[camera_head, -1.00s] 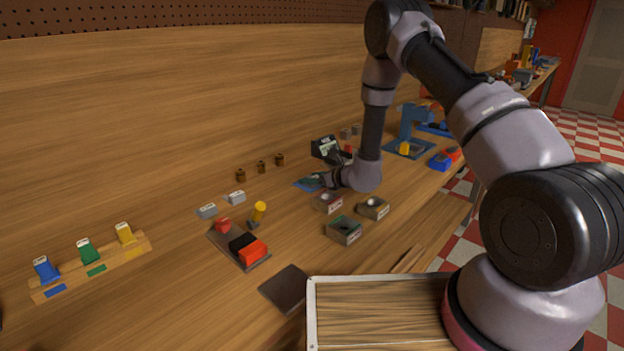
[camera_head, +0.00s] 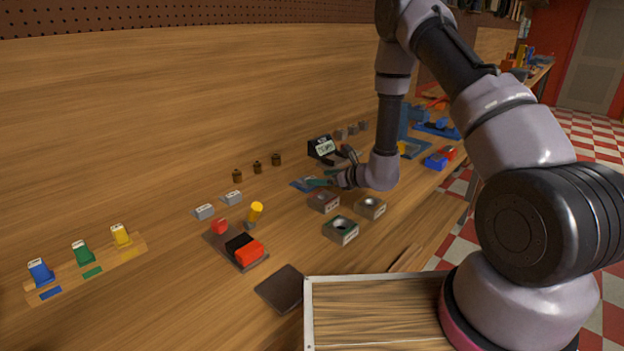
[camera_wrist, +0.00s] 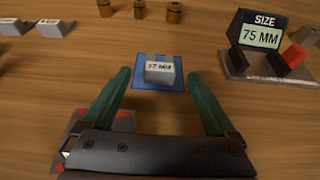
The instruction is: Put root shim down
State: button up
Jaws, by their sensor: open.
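The root shim, a small grey block with a white label ending in MM (camera_wrist: 160,77), rests on a blue mat (camera_wrist: 143,85) in the wrist view. The rest of the label is hard to read. My gripper (camera_wrist: 157,75) is open, with a teal finger on each side of the shim and visible gaps between. The shim looks free of both fingers. In the head view my gripper (camera_head: 322,178) is low over the bench by the blue mat (camera_head: 298,185); the shim is not clear there.
A size display reading 75 MM (camera_wrist: 261,35) stands right of the mat, with a red block beside it. Several brown cylinders (camera_wrist: 139,9) stand behind. Two grey labelled blocks (camera_wrist: 54,28) lie at left. Bored blocks (camera_head: 341,231) stand nearer.

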jog(key=v, duration=0.5)
jog(key=s+a+r+n+g+y, duration=0.1)
jog(key=s+r+n+g, duration=0.1)
jog(key=s+r+n, duration=0.5)
jog(key=s+a+r+n+g+y, duration=0.1)
jog(key=s+r+n+g, duration=0.15)
jog(key=r, duration=0.85)
jog(key=s+a+r+n+g+y, duration=0.1)
jog(key=s+r+n+g, duration=0.3)
jog(key=r, duration=0.4)
jog(key=s+d+r+n+t+h, duration=0.3)
jog(key=s+d+r+n+h, duration=0.1)
jog(key=s+d, duration=0.3)
jog(key=s+d+r+n+t+h, duration=0.3)
jog(key=s+d+r+n+h, duration=0.2)
jog(key=d, duration=0.6)
jog(key=s+r+h, duration=0.1)
jog(key=s+r, duration=0.1)
jog(key=s, duration=0.1)
jog(key=shift+s+r+h, duration=0.15)
jog(key=shift+s+h, duration=0.05)
jog(key=shift+h, duration=0.1)
